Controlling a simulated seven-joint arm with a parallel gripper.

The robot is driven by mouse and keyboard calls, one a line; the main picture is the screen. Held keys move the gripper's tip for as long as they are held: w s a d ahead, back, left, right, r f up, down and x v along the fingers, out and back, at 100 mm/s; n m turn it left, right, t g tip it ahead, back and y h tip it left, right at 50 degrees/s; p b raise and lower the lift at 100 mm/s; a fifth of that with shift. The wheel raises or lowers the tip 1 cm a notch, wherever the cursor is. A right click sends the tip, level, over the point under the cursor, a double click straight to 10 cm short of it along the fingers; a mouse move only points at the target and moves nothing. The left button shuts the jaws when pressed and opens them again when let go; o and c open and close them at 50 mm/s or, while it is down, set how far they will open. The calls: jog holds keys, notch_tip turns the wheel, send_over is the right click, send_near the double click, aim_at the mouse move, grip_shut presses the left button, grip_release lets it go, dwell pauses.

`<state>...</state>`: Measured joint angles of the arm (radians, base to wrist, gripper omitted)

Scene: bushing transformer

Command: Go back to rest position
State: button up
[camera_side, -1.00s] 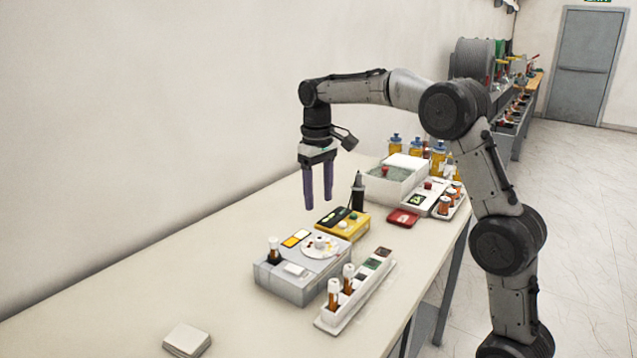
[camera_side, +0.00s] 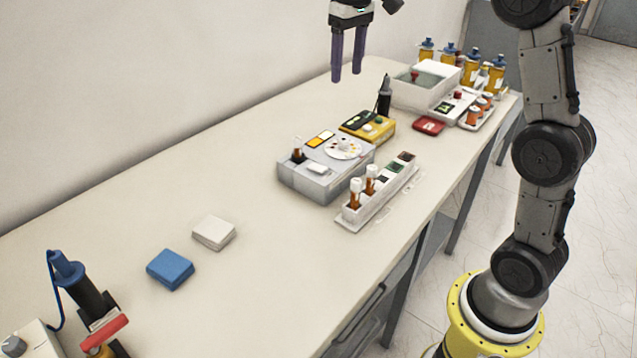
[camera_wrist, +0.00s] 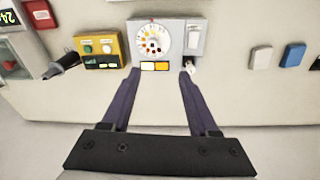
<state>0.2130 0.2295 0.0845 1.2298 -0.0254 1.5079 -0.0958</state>
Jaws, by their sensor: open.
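My gripper (camera_side: 347,72) hangs above the back of the table in the side view, fingers pointing down, well clear of everything. Its two purple fingers also show in the wrist view (camera_wrist: 160,75), spread apart with nothing between them. Below and in front of it stands a grey device (camera_side: 318,180) with a round dial (camera_side: 343,148) and a vial (camera_side: 297,150) in its left end. In the wrist view the grey device (camera_wrist: 140,32) lies beyond the fingertips.
A white rack (camera_side: 381,205) holds two amber vials. A yellow box (camera_side: 367,128), black pen-like tool (camera_side: 384,97), red box (camera_side: 429,125) and white bin (camera_side: 425,84) stand to the right. White (camera_side: 214,232) and blue (camera_side: 170,269) blocks lie left. Air around my gripper is clear.

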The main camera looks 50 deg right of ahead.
jog(key=s+a+r+n+t, duration=0.15)
jog(key=s+a, duration=0.25)
jog(key=s, duration=0.4)
jog(key=s+a+r+t, duration=0.1)
jog(key=s+a+r, duration=0.15)
jog(key=s, duration=0.55)
jog(key=s+a+f+t, duration=0.2)
jog(key=s+a+f, duration=0.1)
jog(key=s+f, duration=0.7)
notch_tip(320, 180, down, 3)
jog(key=shift+a+f, duration=0.1)
jog(key=shift+a, duration=0.05)
